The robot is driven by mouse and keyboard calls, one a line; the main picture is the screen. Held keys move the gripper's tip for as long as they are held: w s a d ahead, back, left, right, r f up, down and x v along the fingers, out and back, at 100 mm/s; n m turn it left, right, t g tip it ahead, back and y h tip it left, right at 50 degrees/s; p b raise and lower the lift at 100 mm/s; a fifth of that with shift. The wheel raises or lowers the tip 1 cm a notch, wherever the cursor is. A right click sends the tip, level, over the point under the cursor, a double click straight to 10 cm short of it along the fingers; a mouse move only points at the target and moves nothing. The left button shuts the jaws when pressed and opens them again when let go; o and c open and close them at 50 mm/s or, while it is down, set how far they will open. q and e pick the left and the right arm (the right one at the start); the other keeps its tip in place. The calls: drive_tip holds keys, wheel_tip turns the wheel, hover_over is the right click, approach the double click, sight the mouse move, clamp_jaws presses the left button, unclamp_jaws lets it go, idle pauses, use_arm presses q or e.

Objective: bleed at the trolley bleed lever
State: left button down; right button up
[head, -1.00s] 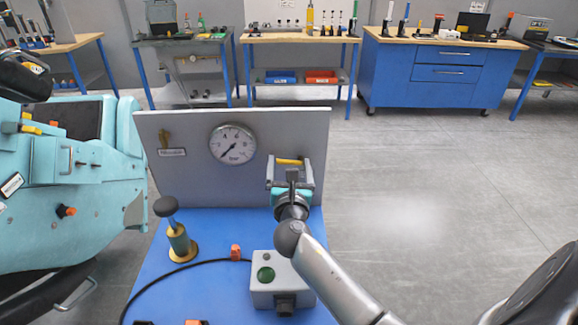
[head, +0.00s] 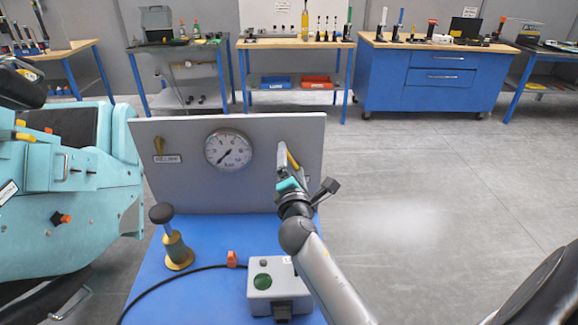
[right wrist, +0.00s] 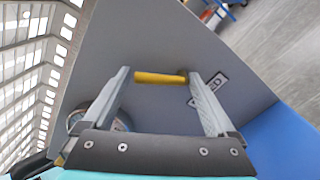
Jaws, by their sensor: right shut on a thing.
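The yellow bleed lever (head: 293,161) is on the right part of the grey upright panel (head: 200,195) of the trolley. It stands steeply tilted in the head view. My right gripper (head: 286,154) is at the panel, turned almost edge-on, and shut on the lever. In the right wrist view the lever (right wrist: 160,77) spans between the two fingertips of my right gripper (right wrist: 158,76). A partly hidden label (right wrist: 208,87) is beside one finger. The round pressure gauge (head: 228,149) is left of the lever, its needle pointing to the lower left. My left gripper is out of view.
The blue trolley top (head: 210,290) carries a brass plunger with a black knob (head: 173,240), a grey box with a green button (head: 277,287) and a black cable. A yellow valve (head: 159,146) is at the panel's left. A teal machine (head: 70,190) stands left. Floor at right is clear.

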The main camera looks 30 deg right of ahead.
drive_tip(key=m, duration=0.4)
drive_tip(key=d+m, duration=0.1)
drive_tip(key=shift+s+r+m, duration=0.15)
drive_tip(key=shift+s+m, duration=0.2)
drive_tip(key=shift+m, duration=0.05)
drive_tip(key=shift+d, duration=0.1)
idle(0.3)
drive_tip(key=o, duration=1)
drive_tip(key=shift+s, duration=0.1)
